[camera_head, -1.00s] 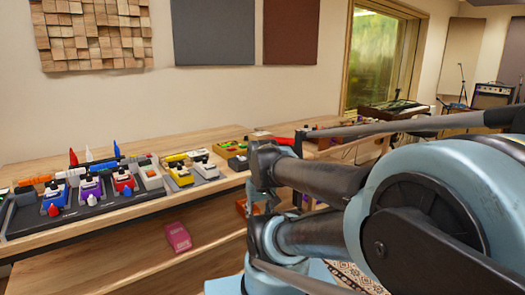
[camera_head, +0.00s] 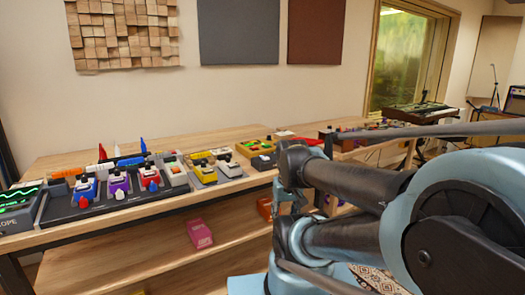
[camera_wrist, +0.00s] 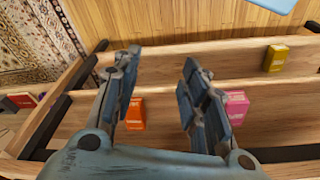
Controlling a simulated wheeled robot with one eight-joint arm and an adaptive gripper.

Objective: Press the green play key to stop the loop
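I cannot make out a distinct green play key in either view. A small wooden-sided device (camera_head: 255,147) with green and orange parts on its top sits at the back of the bench (camera_head: 150,144) in the head view. At the far left, a dark box (camera_head: 18,210) marked with letters ending "OPE" shows a green display. My gripper (camera_wrist: 160,72) is open and empty in the wrist view, its two fingers apart above the shelves.
A dark pedalboard (camera_head: 110,205) with several coloured pedals stands on the bench. On the lower shelf are a pink box (camera_head: 199,233) and an orange box (camera_wrist: 135,113); a yellow box (camera_wrist: 276,57) also shows. A keyboard (camera_head: 420,112) stands beyond, to the right.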

